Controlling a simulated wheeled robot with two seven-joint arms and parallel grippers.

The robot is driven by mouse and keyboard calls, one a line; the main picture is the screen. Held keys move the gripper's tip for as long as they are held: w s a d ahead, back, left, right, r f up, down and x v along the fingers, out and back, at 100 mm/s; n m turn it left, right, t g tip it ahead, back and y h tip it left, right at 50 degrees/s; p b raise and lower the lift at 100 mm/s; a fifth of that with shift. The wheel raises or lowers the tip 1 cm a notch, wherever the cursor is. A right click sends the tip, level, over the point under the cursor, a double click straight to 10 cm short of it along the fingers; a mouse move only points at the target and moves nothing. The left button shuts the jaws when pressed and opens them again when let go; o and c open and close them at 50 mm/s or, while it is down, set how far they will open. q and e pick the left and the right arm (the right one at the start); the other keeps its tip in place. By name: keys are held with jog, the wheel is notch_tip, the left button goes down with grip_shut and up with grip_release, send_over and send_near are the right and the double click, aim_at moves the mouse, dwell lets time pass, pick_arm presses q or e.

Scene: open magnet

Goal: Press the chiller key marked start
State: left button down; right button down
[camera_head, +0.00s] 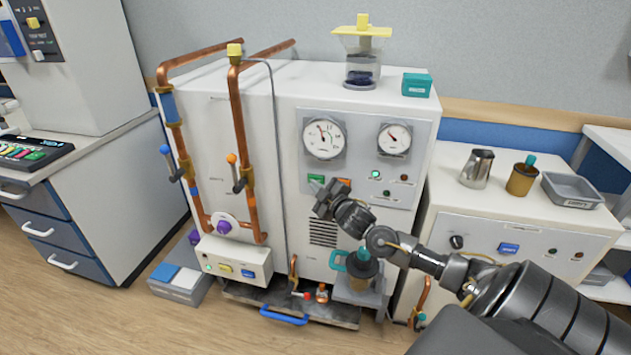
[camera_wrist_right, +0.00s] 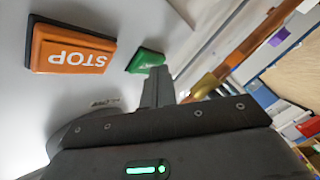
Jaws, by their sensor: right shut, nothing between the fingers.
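The white chiller cabinet (camera_head: 360,115) stands in the middle of the head view, with two round gauges on its front panel. Below the large gauge is a green key (camera_head: 315,179), and to its right an orange key (camera_head: 345,182). In the wrist view the orange key (camera_wrist_right: 72,47) reads STOP, upside down. The green key (camera_wrist_right: 148,60) shows beside it, its marking not readable. My right gripper (camera_head: 316,187) is shut and empty, its fingertips (camera_wrist_right: 158,72) right at the green key. I cannot tell whether they touch it. My left gripper is not in view.
Copper pipes (camera_head: 240,130) with small valve handles run up the cabinet's left side. A teal-handled brown cup (camera_head: 361,265) stands low in front, below my arm. A lower white unit (camera_head: 510,225) with a metal jug, a brown jar and a grey tray stands at the right.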

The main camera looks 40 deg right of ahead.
jog(key=shift+s+a, duration=0.4)
jog(key=shift+a, duration=0.15)
jog(key=shift+p, duration=0.3)
jog(key=s+a+p, duration=0.1)
jog(key=a, duration=0.1)
jog(key=s+a+p, duration=0.1)
jog(key=s+a, duration=0.1)
jog(key=shift+w, duration=0.1)
dwell(0.8)
